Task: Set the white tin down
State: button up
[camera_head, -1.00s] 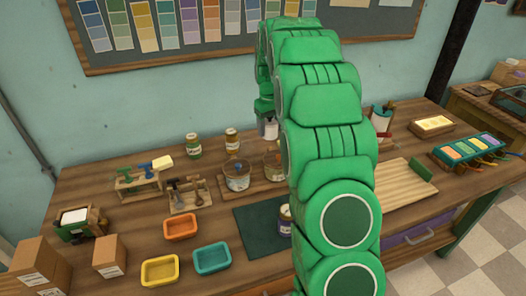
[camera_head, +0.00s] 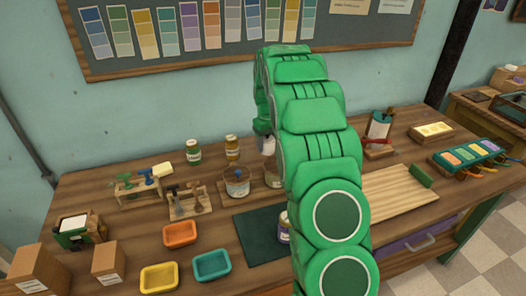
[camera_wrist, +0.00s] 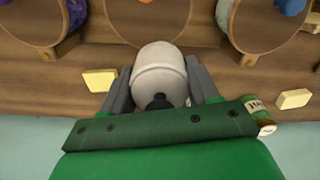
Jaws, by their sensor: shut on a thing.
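The white tin (camera_wrist: 158,72) is between the two grey fingers of my gripper (camera_wrist: 160,90) in the wrist view, with a finger on each side. It is a pale rounded can with a dark knob on the near end. In the head view the tin (camera_head: 267,145) shows as a small white shape under the end of my green arm, near the glass pots, and appears above the tabletop. My arm hides part of it and most of the gripper there. I cannot tell its exact height over the table.
Glass pots (camera_head: 237,184) stand near the tin, with two jars (camera_head: 232,148) behind them. A dark green mat (camera_head: 250,238) lies in front, with a purple-labelled jar (camera_head: 283,226) partly hidden by my arm. Coloured trays (camera_head: 212,264) are front left. A wooden board (camera_head: 398,192) lies right.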

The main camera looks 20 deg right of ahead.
aim_at(265, 138)
jog(key=shift+w+d+f, duration=0.35)
jog(key=shift+w+f, duration=1)
jog(key=shift+w, duration=0.45)
jog(key=shift+w+d+f, duration=0.35)
jog(key=shift+w+f, duration=1)
jog(key=shift+w, duration=0.4)
jog(key=shift+w+d+f, duration=0.35)
jog(key=shift+w+f, duration=1)
jog(key=shift+w, duration=0.45)
jog(key=shift+w+f, duration=0.1)
jog(key=shift+w+f, duration=0.25)
jog(key=shift+f, duration=0.1)
jog(key=shift+s+f, duration=0.1)
jog(key=shift+f, duration=1.3)
jog(key=o, duration=1.3)
jog(key=shift+f, duration=0.15)
